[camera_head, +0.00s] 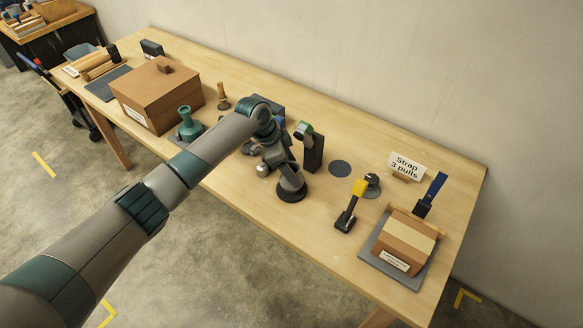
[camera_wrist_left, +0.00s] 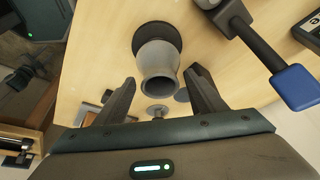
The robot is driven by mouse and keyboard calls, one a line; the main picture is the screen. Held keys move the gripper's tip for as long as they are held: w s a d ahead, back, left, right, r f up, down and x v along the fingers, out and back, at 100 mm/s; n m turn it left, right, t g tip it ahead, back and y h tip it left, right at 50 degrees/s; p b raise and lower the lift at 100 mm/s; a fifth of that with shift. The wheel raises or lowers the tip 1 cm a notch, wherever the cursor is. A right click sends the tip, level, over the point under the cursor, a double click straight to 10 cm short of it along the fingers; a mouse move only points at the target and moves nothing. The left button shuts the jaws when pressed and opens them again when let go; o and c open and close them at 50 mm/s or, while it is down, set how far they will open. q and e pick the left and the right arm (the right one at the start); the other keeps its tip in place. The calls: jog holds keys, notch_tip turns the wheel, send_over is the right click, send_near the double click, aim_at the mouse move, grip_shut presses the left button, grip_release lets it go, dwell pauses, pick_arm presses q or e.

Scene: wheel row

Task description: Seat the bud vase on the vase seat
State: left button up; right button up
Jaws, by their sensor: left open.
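A grey vase, which I take as the bud vase (camera_head: 290,180), stands upright near the table's front edge under my arm. In the wrist view the bud vase (camera_wrist_left: 158,58) shows its open mouth towards me. A dark round disc, likely the vase seat (camera_head: 291,196), shows under it. The disc (camera_wrist_left: 152,30) also shows behind the vase in the wrist view. I cannot tell how fully the vase sits down on it. My left gripper (camera_wrist_left: 160,82) is open, its fingers apart on either side of the vase's mouth, with gaps visible. My right gripper is not in view.
A teal vase (camera_head: 189,127) and a brown box (camera_head: 158,96) stand to the left. A black post (camera_head: 313,153) is close behind the gripper. A yellow-handled tool (camera_head: 351,205) and a strapped box (camera_head: 403,243) are to the right. A grey disc (camera_head: 340,168) lies bare.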

pick_arm(q)
jog(key=shift+p+v, duration=1.65)
jog(key=shift+v, duration=0.1)
jog(key=o, duration=0.6)
jog(key=shift+c, duration=0.2)
jog(key=o, duration=0.4)
jog(key=shift+c, duration=0.2)
